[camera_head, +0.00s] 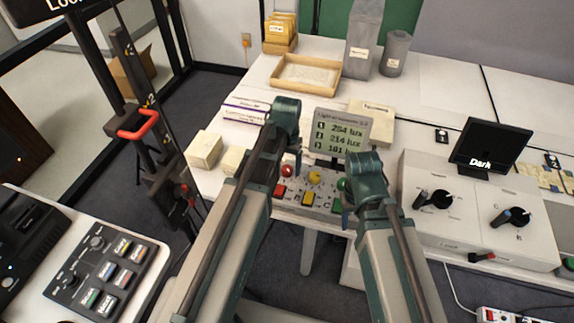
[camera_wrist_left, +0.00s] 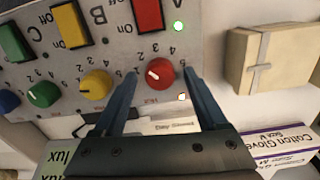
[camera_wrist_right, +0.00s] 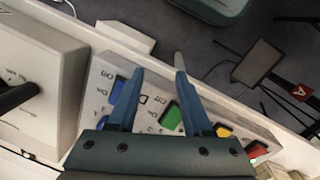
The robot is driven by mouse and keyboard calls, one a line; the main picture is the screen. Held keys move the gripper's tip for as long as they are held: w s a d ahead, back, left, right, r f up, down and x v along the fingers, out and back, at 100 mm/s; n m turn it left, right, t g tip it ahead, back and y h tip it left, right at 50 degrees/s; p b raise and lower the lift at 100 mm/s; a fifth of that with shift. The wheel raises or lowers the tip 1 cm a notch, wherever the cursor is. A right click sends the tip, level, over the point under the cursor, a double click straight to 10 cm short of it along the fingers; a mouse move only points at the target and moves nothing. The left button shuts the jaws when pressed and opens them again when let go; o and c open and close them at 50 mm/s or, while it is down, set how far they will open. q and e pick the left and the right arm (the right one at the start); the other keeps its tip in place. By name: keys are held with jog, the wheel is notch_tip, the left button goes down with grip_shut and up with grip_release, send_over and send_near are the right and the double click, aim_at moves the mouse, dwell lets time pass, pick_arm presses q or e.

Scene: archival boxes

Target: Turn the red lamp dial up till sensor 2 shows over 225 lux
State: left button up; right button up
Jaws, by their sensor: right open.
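The red lamp dial (camera_head: 288,169) sits on the grey control panel (camera_head: 322,188). In the left wrist view the red dial (camera_wrist_left: 160,72) lies between the fingertips of my left gripper (camera_wrist_left: 160,76), which is open with a gap on both sides. A lit green light (camera_wrist_left: 179,27) and a lit light (camera_wrist_left: 181,97) show near it. My right gripper (camera_wrist_right: 157,74) is open and empty over the panel's green and blue button end. The light monitor (camera_head: 340,133) seems to read about 214 lux on line 2; its digits are small.
A yellow dial (camera_wrist_left: 96,84) and a green dial (camera_wrist_left: 43,94) sit beside the red one. Cream boxes (camera_head: 203,150) stand left of the panel. A white console (camera_head: 470,235) with black knobs stands right, below a dark screen (camera_head: 491,146).

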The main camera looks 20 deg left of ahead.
aim_at(287, 168)
pick_arm(q)
jog(key=shift+r, duration=0.15)
notch_tip(287, 168, up, 14)
jog(key=p, duration=1.3)
jog(key=shift+f+p, duration=0.25)
jog(key=shift+p, duration=0.15)
jog(key=s+d+m+y, duration=0.1)
jog(key=s+d+m, duration=0.1)
jog(key=s+d, duration=0.8)
jog(key=s, duration=0.4)
jog(key=shift+s+d, duration=0.2)
jog(key=shift+d, duration=0.05)
